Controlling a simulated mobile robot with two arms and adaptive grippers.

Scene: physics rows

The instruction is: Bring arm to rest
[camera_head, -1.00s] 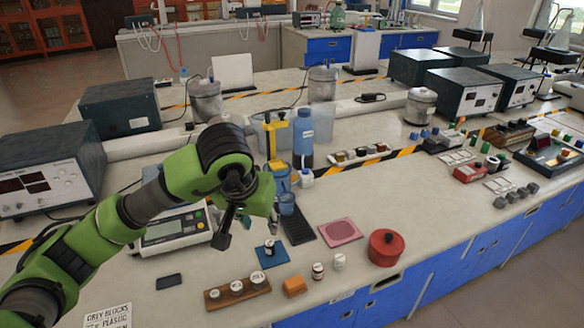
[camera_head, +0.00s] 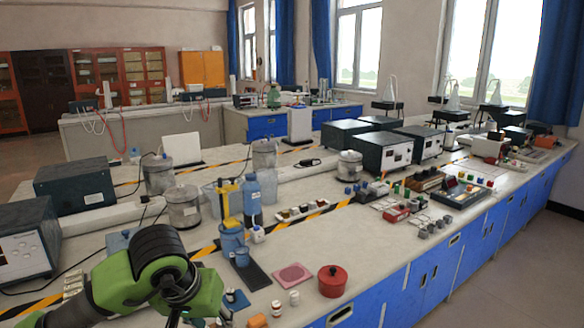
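My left arm comes in from the lower left in green and black. Its wrist covers part of the bench (camera_head: 330,240), and the gripper (camera_head: 190,318) is low at the bottom edge, partly cut off. I cannot tell how its fingers stand. My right arm and gripper are not in view.
A red pot (camera_head: 332,281), a pink mat (camera_head: 292,274), small white jars (camera_head: 276,308) and an orange block (camera_head: 257,321) lie near the front edge. A blue bottle (camera_head: 252,197) and a blue cup (camera_head: 242,257) stand behind. Clear bench lies right of centre.

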